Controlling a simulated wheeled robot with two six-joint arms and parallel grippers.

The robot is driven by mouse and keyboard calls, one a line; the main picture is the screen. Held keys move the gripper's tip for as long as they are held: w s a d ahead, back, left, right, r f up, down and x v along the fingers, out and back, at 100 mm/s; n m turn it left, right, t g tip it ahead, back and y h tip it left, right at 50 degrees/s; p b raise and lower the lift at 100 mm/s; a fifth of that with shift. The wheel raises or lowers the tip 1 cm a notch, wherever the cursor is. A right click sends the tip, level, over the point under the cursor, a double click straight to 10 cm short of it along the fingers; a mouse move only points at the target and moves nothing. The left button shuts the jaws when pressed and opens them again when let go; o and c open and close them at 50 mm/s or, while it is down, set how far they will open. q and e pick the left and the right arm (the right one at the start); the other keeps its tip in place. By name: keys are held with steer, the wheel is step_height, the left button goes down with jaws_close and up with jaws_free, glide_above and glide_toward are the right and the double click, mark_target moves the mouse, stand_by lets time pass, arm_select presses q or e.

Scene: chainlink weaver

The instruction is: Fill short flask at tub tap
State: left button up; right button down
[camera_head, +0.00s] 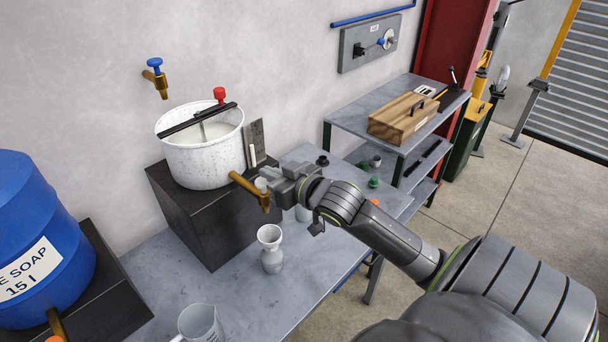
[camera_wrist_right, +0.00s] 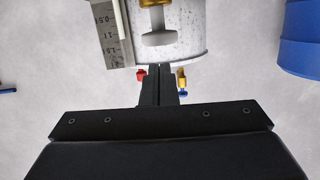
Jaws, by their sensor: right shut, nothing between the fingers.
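The white speckled tub (camera_head: 205,158) stands on a black block, with pale liquid inside. Its brass tap (camera_head: 250,188) sticks out toward the lower right, with the spout pointing down. A short pale flask (camera_head: 271,250) with a flared mouth stands upright on the table below and near the spout; I cannot tell whether it is exactly under it or holds liquid. My right gripper (camera_head: 272,184) is shut and empty, close beside the tap's grey handle. In the right wrist view the handle (camera_wrist_right: 158,38) lies just beyond the shut fingertips (camera_wrist_right: 160,72); contact is unclear. My left gripper is out of view.
A clear jug (camera_head: 200,322) stands at the table's front. A blue soap barrel (camera_head: 40,235) is at the left. A blue-handled wall tap (camera_head: 156,76) is above the tub. A wooden box (camera_head: 402,118) rests on the side shelf.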

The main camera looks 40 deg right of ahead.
arm_select(q)
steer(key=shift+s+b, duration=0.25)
steer(key=shift+b, duration=0.3)
arm_select(e)
steer(key=a+v, duration=0.1)
steer(key=v, duration=0.9)
steer(key=shift+s+d+r, duration=0.15)
steer(key=shift+d+r, duration=0.25)
steer(key=shift+r, duration=0.05)
